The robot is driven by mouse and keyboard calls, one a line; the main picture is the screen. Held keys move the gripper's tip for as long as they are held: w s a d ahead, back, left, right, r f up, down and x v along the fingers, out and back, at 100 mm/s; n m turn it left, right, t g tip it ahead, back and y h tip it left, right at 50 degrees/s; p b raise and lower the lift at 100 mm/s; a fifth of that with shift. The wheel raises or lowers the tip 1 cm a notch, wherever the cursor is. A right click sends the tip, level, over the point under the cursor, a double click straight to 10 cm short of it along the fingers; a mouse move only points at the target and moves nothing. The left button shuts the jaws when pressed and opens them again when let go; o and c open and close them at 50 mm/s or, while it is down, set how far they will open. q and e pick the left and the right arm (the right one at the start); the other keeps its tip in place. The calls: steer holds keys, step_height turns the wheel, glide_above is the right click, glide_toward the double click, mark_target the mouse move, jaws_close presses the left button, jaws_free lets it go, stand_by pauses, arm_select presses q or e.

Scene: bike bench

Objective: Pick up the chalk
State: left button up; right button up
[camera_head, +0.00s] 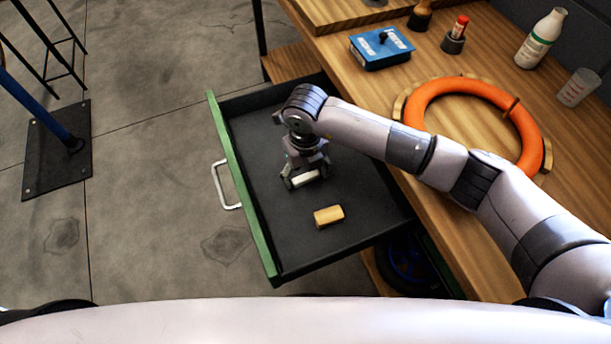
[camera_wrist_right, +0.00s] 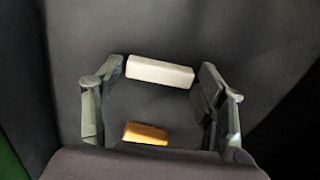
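The chalk (camera_head: 304,179) is a short white block lying on the dark floor of the open drawer. It also shows in the right wrist view (camera_wrist_right: 160,72), lying crosswise. My right gripper (camera_head: 306,181) points down into the drawer, directly over the chalk. In the right wrist view its fingers are spread apart, one near each end of the chalk, with a small gap visible at each side. Whether the fingertips are at the chalk's height is hard to tell. My left gripper is not in view.
A yellowish block (camera_head: 328,215) lies in the drawer (camera_head: 241,185) near the chalk. The bench top holds an orange ring (camera_head: 534,138), a blue box (camera_head: 381,48), a red-capped item (camera_head: 460,27), a white bottle (camera_head: 541,38) and a clear cup (camera_head: 577,88).

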steer(key=c, duration=0.5)
steer(key=shift+r, duration=0.2)
steer(key=shift+c, duration=0.2)
